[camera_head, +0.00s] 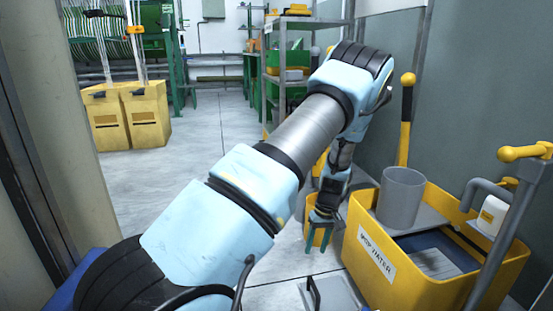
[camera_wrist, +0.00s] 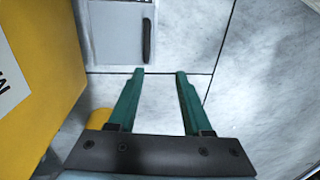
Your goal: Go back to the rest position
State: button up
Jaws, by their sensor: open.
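My gripper (camera_head: 322,238) hangs low at the end of my arm, pointing down, just left of the yellow mop water bin (camera_head: 432,270). In the wrist view my gripper (camera_wrist: 160,73) has its two green fingers spread apart, with only bare floor tiles between them. It holds nothing. The yellow bin (camera_wrist: 40,60) fills the left side of the wrist view. My arm stretches across the middle of the head view and hides part of the floor and shelf behind it.
A grey flat panel (camera_wrist: 103,30) with a black handle (camera_wrist: 147,40) lies on the floor beyond the fingertips. A grey cylinder (camera_head: 401,195) stands on the bin. Yellow containers (camera_head: 145,115) and a metal shelf (camera_head: 285,75) stand farther back. Floor at left (camera_head: 215,135) is clear.

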jog(key=s+a+r+m+h+p, duration=0.1)
jog(key=s+a+r, duration=0.1)
jog(key=a+r, duration=0.6)
jog(key=s+a+r+h+p, duration=0.1)
jog(key=s+a+r+p, duration=0.2)
jog(key=r, duration=0.9)
jog(key=s+a+r+m+t+p, duration=0.2)
jog(key=s+a+r, duration=0.9)
notch_tip(320, 180, up, 36)
jog(key=p, duration=3.6)
jog(key=shift+w+d+r+p, duration=0.2)
jog(key=shift+w+d+p, duration=0.1)
